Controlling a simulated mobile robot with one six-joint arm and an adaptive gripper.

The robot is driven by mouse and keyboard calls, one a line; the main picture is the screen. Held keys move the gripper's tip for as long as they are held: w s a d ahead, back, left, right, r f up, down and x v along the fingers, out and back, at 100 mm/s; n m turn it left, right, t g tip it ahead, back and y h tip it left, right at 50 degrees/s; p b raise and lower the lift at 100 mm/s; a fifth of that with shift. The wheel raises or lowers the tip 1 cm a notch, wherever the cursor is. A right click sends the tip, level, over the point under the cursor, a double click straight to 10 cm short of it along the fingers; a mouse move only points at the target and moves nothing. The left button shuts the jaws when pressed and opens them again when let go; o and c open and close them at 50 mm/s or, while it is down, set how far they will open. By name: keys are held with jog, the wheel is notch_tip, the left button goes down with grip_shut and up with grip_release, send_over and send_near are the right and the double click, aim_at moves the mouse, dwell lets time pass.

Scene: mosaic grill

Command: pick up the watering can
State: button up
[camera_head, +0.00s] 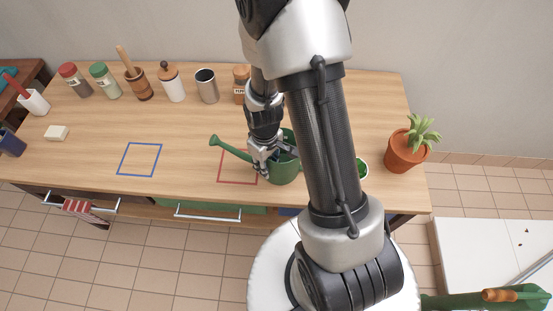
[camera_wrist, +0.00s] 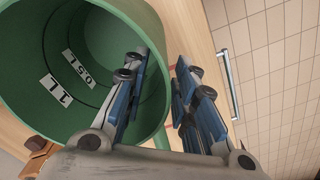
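A green watering can (camera_head: 285,171) stands on the wooden table, with its spout pointing left and partly over a red square outline (camera_head: 224,181). My arm hides its right part in the head view. The wrist view looks into its open top, where the inner wall (camera_wrist: 28,50) carries volume marks. My gripper (camera_head: 265,163) is down at the can's left side, by the base of the spout. In the wrist view the gripper (camera_wrist: 163,66) is open, with a gap between its fingers. One finger overlaps the can's mouth and the other is outside the rim. Contact is unclear.
A blue square outline (camera_head: 139,159) lies on clear table to the left. Jars, a mortar (camera_head: 139,86) and a metal cup (camera_head: 206,86) line the back. A potted plant (camera_head: 406,150) stands at the right end. Drawer handles (camera_head: 208,214) project from the front.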

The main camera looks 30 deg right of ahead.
jog(key=shift+c, duration=0.6)
grip_shut()
jog(key=shift+r, duration=0.15)
